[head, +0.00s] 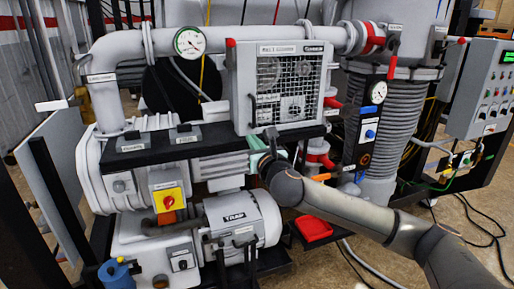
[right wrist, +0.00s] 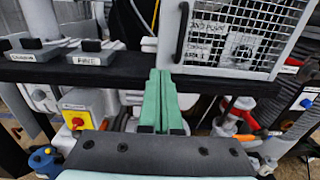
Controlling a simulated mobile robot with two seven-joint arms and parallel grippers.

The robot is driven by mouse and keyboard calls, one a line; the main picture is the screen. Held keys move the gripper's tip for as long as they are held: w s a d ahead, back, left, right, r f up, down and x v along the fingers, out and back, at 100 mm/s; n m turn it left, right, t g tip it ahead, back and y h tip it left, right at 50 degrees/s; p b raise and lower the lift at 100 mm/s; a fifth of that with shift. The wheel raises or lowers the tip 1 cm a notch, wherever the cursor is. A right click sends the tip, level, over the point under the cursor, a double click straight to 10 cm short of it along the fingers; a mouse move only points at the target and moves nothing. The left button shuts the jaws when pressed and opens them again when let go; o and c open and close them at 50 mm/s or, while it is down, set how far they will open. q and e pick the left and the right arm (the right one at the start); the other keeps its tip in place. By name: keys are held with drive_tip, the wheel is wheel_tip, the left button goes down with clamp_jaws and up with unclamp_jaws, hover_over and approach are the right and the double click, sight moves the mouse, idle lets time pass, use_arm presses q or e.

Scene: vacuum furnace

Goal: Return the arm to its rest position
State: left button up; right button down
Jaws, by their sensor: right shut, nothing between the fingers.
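My right arm (head: 345,210) reaches in from the lower right of the head view, stretched toward the pump rig. My right gripper (head: 258,152) is just below the black shelf bar and partly hidden by its own wrist. In the right wrist view its green fingers (right wrist: 160,90) are pressed together with nothing between them. They overlap the black bar in the picture; whether they touch it, I cannot tell. My left arm and gripper are not in view.
Near the gripper are the grey mesh-fronted box (head: 280,85), the black shelf bar (head: 160,153), the yellow panel with a red knob (head: 168,200) and the TRAP motor (head: 243,222). A ribbed column (head: 388,130) and control cabinet (head: 482,90) stand right. Cables cross the floor.

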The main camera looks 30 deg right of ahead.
drive_tip(key=shift+v, duration=1.4)
drive_tip(key=shift+f, duration=0.1)
drive_tip(key=s+a+f+m+g+y, duration=0.25)
drive_tip(key=a+f+m, duration=0.2)
drive_tip(key=f, duration=0.45)
drive_tip(key=s+a+f+m+g+y, duration=0.1)
drive_tip(key=s+a+f+m+y, duration=0.25)
drive_tip(key=f, duration=0.55)
drive_tip(key=s+a+f+m+g, duration=0.1)
drive_tip(key=s+a+f+m, duration=0.1)
drive_tip(key=a+f+m, duration=0.55)
drive_tip(key=s+a+f+m+g+y, duration=0.1)
drive_tip(key=s+a+f+m+g, duration=0.2)
drive_tip(key=s+f+m, duration=1.2)
drive_tip(key=s+f, duration=0.3)
drive_tip(key=s, duration=0.3)
drive_tip(key=shift+a+f, duration=0.25)
drive_tip(key=shift+f, duration=0.05)
drive_tip(key=shift+m+g, duration=0.25)
